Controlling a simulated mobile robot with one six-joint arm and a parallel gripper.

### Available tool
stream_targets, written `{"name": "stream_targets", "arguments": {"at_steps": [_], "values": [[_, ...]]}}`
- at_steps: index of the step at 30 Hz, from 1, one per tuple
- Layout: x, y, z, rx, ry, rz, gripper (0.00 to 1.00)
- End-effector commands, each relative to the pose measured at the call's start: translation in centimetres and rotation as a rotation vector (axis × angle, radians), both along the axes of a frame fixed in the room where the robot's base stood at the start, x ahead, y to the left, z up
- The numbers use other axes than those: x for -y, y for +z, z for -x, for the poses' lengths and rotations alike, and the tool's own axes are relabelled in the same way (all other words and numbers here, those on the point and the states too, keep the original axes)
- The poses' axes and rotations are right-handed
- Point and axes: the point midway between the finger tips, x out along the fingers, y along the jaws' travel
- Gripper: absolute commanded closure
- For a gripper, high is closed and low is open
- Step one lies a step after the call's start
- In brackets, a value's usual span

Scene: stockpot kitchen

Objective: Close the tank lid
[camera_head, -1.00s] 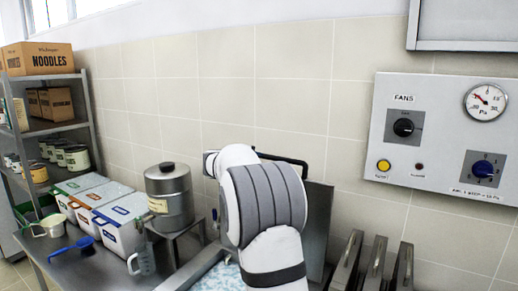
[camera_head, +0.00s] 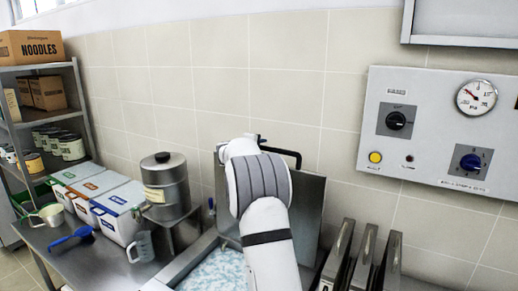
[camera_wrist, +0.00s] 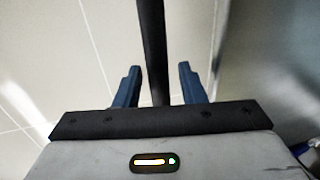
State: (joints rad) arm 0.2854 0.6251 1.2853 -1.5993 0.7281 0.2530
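The tank lid (camera_head: 310,205) is a grey metal panel standing raised against the tiled wall, partly hidden behind my arm. Its black bar handle (camera_head: 284,153) shows at the lid's top edge. The open tank (camera_head: 218,270) below holds bluish-white, foamy-looking contents. In the wrist view, the handle (camera_wrist: 151,40) runs between the two blue fingers of my gripper (camera_wrist: 157,80). The fingers are apart, with gaps on both sides of the bar, so my gripper is open around it. In the head view the gripper is mostly hidden behind my arm.
A lidded metal pot (camera_head: 166,187), white bins (camera_head: 118,212), a jug (camera_head: 142,247) and a blue brush (camera_head: 72,238) are left of the tank. Upright metal panels (camera_head: 362,262) stand to its right. A control panel (camera_head: 440,130) is on the wall.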

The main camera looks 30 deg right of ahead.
Motion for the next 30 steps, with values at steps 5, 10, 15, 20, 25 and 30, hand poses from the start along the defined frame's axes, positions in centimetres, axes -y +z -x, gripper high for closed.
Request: {"name": "stream_targets", "arguments": {"at_steps": [5,10,15,20,25,30], "values": [[0.0,0.0,0.0,0.0,0.0,0.0,0.77],[0.0,0.0,0.0,0.0,-0.001,0.0,0.91],[0.0,0.0,0.0,-0.001,-0.001,-0.001,1.0],[0.0,-0.1,0.1,-0.001,-0.001,-0.001,1.0],[-0.4,-0.1,0.0,-0.001,0.0,-0.001,1.0],[-0.4,-0.3,0.3,0.006,-0.001,0.008,1.0]]}}
